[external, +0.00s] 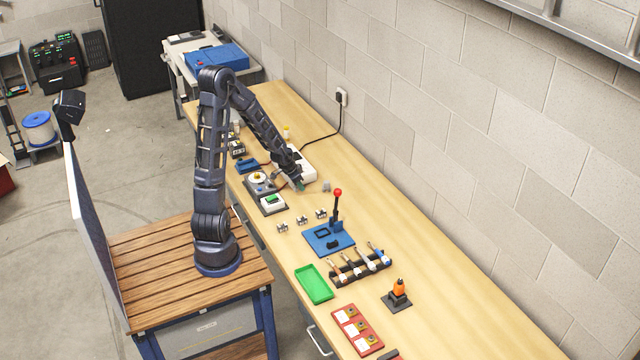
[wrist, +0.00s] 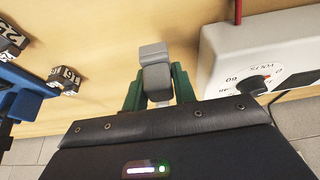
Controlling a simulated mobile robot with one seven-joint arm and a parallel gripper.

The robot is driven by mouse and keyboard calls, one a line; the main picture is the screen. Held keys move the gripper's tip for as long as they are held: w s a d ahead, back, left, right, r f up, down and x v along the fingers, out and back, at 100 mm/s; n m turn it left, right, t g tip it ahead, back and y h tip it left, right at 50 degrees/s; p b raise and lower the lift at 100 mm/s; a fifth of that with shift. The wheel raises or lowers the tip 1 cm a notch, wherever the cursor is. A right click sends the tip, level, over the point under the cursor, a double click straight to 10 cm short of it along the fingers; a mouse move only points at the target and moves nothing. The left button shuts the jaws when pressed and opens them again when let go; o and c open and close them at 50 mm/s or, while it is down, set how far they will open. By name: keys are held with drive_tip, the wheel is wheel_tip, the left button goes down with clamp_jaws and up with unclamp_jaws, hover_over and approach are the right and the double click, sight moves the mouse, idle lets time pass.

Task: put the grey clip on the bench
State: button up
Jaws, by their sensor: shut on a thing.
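In the wrist view my gripper (wrist: 157,92) has its green fingers shut on the grey clip (wrist: 157,76). A lighter grey block shows just beyond the clip; I cannot tell whether it is part of it. In the external view my gripper (external: 299,187) is low over the wooden bench (external: 430,250), beside the white box. A small grey piece (external: 326,187) shows just right of the gripper. I cannot tell whether the clip touches the bench.
A white box with a dial (wrist: 255,60) stands close at the right in the wrist view. Several small metal-and-black blocks (external: 302,220) sit nearer. A blue plate with a red-knobbed lever (external: 337,205) is to the right.

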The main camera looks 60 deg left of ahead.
sight(299, 196)
drive_tip(key=shift+f, duration=1.85)
drive_tip(key=shift+f, duration=0.1)
drive_tip(key=o, duration=1)
drive_tip(key=shift+v, duration=6.05)
